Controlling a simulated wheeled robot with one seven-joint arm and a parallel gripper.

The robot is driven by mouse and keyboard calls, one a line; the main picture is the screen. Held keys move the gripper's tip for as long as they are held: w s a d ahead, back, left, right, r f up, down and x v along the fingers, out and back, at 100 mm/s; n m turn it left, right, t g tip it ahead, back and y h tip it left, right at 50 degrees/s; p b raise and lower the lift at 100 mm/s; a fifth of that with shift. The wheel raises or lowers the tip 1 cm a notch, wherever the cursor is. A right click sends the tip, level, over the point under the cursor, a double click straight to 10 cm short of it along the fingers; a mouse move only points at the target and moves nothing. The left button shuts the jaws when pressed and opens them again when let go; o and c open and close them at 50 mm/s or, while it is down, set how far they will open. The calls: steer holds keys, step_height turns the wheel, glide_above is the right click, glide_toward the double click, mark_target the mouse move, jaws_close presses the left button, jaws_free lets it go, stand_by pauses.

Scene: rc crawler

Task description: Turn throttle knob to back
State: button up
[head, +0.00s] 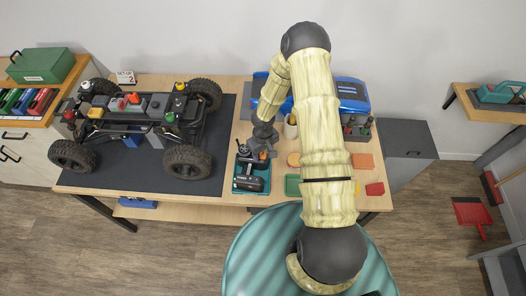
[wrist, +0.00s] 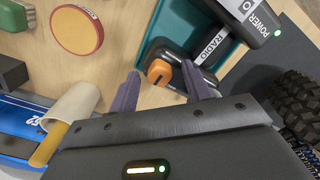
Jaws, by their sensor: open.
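The radio (wrist: 215,45), a dark handset with "RADIO" lettering, lies in a teal tray (wrist: 180,22) in the wrist view. An orange knob (wrist: 160,70), which looks like the throttle knob, is on its near end. My gripper (wrist: 161,72) is open, its two purple fingers pointing toward the knob, one on each side. I cannot tell whether either finger touches it. In the head view my gripper (head: 257,152) is over the far part of the same tray (head: 237,186); the arm and gripper hide the knob there.
The crawler (head: 140,128) stands on a dark mat left of the tray; one tyre (wrist: 298,100) is close by in the wrist view. A cup (wrist: 72,105) and a blue car body (wrist: 20,120) are on the other side.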

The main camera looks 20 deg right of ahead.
steer(key=shift+w, duration=0.1)
steer(key=c, duration=1)
